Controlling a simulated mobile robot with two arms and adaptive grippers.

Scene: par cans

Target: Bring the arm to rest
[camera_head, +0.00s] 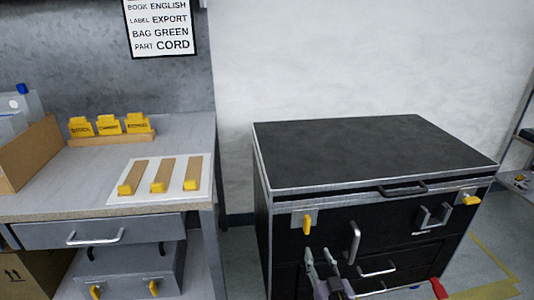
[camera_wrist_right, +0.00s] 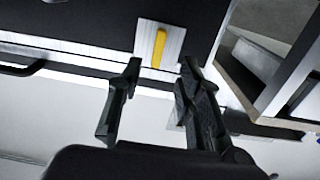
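My right gripper (camera_head: 319,254) is in front of the black cabinet (camera_head: 370,150) at the lower middle of the head view. It is below a yellow latch (camera_head: 307,224) on the cabinet's front. In the right wrist view, the two dark fingers (camera_wrist_right: 159,66) are spread apart with nothing between them. A yellow latch (camera_wrist_right: 159,48) on a pale plate shows just beyond the fingertips, apart from them. My left gripper is in neither view.
The cabinet's front has metal handles (camera_head: 354,243), a second yellow latch (camera_head: 471,200) and a red part (camera_head: 438,288). At left, a workbench (camera_head: 80,172) carries yellow-tabbed holders (camera_head: 110,125) and a white board (camera_head: 150,192). The cabinet top is clear.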

